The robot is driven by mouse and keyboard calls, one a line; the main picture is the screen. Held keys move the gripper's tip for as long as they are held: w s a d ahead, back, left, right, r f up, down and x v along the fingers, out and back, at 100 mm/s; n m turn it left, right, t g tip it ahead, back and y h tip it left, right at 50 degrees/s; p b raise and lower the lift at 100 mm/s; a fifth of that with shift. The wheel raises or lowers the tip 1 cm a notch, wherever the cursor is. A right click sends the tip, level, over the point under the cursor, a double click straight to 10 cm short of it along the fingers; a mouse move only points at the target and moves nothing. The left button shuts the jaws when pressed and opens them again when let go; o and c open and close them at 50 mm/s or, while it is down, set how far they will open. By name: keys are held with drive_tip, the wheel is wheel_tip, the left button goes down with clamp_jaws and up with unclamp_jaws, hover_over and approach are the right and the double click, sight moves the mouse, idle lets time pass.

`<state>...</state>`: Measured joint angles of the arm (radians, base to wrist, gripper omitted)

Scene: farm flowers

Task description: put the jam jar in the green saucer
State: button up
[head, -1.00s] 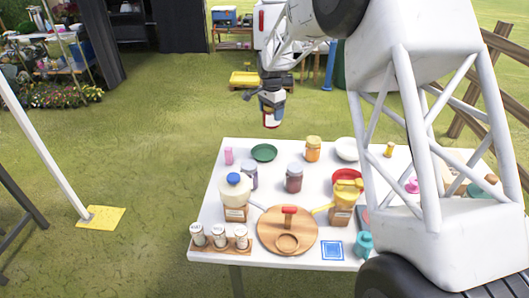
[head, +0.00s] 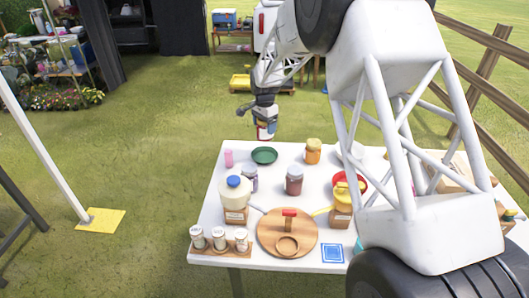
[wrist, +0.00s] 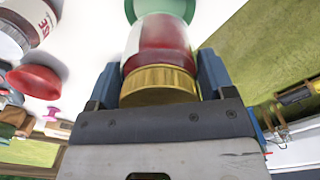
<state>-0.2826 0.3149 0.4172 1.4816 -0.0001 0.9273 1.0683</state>
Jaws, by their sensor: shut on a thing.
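My gripper (head: 266,120) is shut on the jam jar (head: 265,132), which has a gold lid, red contents and a pale label. In the wrist view the jar (wrist: 160,50) sits between the two blue fingers, lid towards the gripper. The green saucer (head: 264,156) lies at the far edge of the white table. The held jar is just above it in the head picture, apart from it. In the wrist view part of the saucer (wrist: 158,8) shows beyond the jar, which hides the rest. The saucer looks empty in the head view.
A pink object (head: 229,157) stands left of the saucer, an orange jar (head: 313,152) right of it. A round wooden board (head: 287,245) lies nearer.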

sight(264, 137)
drive_tip(key=shift+f, duration=3)
drive_tip(key=shift+f, duration=1.9)
drive_tip(key=shift+f, duration=0.1)
drive_tip(key=o, duration=1.2)
wheel_tip(264, 137, up, 11)
drive_tip(key=shift+f, duration=0.1)
drive_tip(key=shift+r, duration=0.7)
